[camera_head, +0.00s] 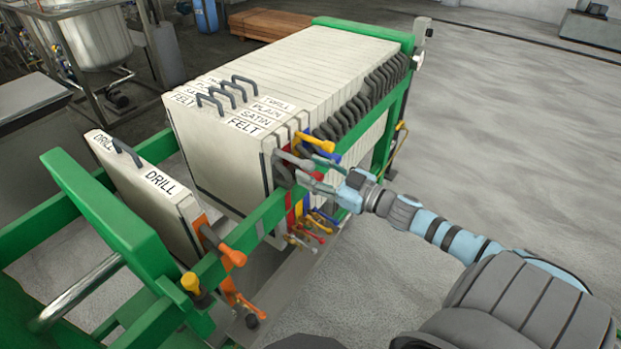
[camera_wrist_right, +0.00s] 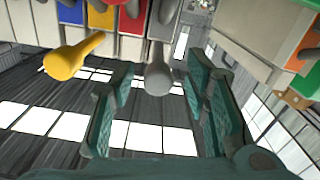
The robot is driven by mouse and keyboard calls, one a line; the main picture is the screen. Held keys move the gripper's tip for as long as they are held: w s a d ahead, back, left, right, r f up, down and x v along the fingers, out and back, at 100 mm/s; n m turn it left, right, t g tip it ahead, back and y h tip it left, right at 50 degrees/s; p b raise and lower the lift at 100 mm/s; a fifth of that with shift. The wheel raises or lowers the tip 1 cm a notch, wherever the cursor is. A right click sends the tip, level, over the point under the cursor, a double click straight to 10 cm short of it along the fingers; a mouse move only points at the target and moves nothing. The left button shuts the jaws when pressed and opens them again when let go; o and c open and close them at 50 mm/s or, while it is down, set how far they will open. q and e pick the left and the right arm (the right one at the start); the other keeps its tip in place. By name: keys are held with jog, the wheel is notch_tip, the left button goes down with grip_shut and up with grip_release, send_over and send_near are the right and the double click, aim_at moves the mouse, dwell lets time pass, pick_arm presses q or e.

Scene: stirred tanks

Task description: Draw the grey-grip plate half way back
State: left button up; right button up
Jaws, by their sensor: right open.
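The grey-grip plate (camera_head: 215,165) is the near end plate of the white pack, upright and labelled FELT. Its grey grip (camera_head: 292,159) sticks out on the right side, beside the green rail. My right gripper (camera_head: 316,173) is open at this grip. In the right wrist view the grey grip (camera_wrist_right: 158,76) lies between the two open fingers (camera_wrist_right: 160,88), with gaps on both sides. Whether a finger touches it I cannot tell. My left gripper is not in view.
A yellow grip (camera_wrist_right: 75,56) sits close by the left finger in the right wrist view. A DRILL plate (camera_head: 145,190) with an orange grip (camera_head: 232,256) stands apart, near the green end head (camera_head: 105,215). A gap lies between it and the pack.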

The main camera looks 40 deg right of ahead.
jog(key=shift+w+a+r, duration=0.15)
jog(key=shift+w+r, duration=0.05)
jog(key=shift+w, duration=0.35)
jog(key=shift+c, duration=0.4)
grip_shut()
